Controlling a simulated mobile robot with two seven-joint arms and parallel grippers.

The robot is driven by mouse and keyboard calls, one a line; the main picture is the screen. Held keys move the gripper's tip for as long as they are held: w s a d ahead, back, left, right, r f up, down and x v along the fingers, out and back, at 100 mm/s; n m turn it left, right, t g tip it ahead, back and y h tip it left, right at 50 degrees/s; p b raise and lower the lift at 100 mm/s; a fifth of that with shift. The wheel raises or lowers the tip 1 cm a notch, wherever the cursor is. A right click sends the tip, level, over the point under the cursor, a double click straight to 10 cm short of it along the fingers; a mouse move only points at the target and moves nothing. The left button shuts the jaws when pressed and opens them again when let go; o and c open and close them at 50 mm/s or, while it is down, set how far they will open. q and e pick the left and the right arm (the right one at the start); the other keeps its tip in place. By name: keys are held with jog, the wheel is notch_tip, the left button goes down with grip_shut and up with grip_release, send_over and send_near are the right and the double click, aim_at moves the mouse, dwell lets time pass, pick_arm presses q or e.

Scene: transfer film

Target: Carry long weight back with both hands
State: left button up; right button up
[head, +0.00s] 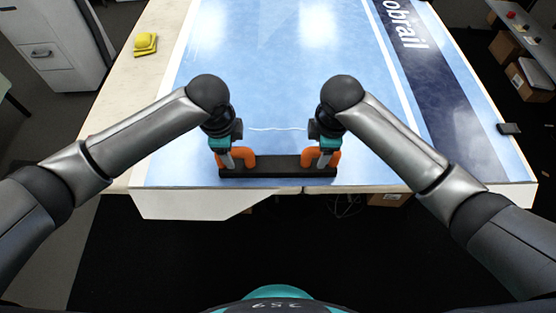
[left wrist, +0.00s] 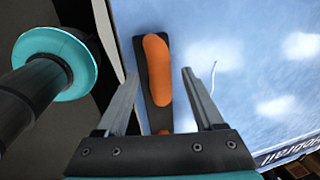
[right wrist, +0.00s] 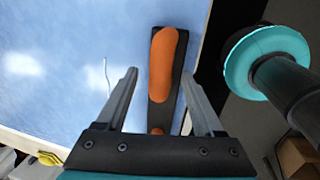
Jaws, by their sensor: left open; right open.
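The long weight (head: 278,168) is a black bar with an orange handle near each end. It lies along the front edge of the blue-topped table. My left gripper (head: 229,160) is open at the left orange handle (head: 243,158); in the left wrist view the handle (left wrist: 157,70) shows between the two spread fingers (left wrist: 160,85). My right gripper (head: 319,160) is open at the right orange handle (head: 325,158); in the right wrist view that handle (right wrist: 163,65) also shows between the fingers (right wrist: 160,85). I cannot tell whether any finger touches a handle.
The blue tabletop (head: 270,100) beyond the bar is clear apart from a thin white line (head: 278,129). A yellow object (head: 145,43) lies at the table's far left. A small dark object (head: 509,128) sits at the right edge. A grey cabinet (head: 55,45) stands at left.

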pick_arm(q)
jog(key=shift+w+f, duration=0.25)
jog(key=shift+f, duration=0.95)
pick_arm(e)
jog(key=shift+w+f, duration=0.25)
jog(key=shift+f, duration=0.9)
pick_arm(q)
grip_shut()
pick_arm(e)
grip_shut()
pick_arm(q)
jog(key=shift+w+r, duration=0.2)
jog(key=shift+r, duration=0.05)
pick_arm(e)
jog(key=shift+w+r, duration=0.25)
